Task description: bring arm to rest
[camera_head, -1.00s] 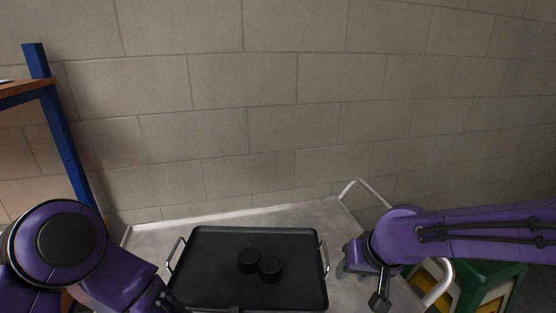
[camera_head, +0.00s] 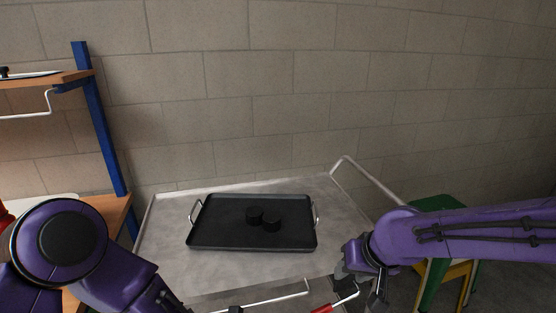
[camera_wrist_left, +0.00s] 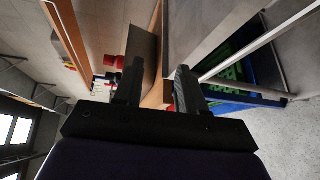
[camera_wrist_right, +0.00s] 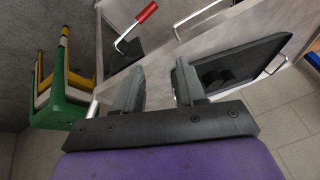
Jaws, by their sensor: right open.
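My right arm comes in from the right in the head view. Its gripper (camera_head: 359,286) is open and empty beside the trolley's right front corner. In the right wrist view the two fingers (camera_wrist_right: 158,88) stand apart with nothing between them that they touch. My left arm shows at the lower left of the head view, its gripper cut off by the bottom edge. In the left wrist view the left gripper (camera_wrist_left: 157,92) has its fingers apart, with a wooden shelf edge in the view beyond them.
A black tray (camera_head: 225,235) with two black round pieces (camera_head: 263,220) lies on the grey trolley top (camera_head: 165,255). A white rail (camera_head: 368,182) is at its right. A blue-posted shelf (camera_head: 100,130) stands left. A green and yellow stool (camera_head: 432,275) is right of my right gripper.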

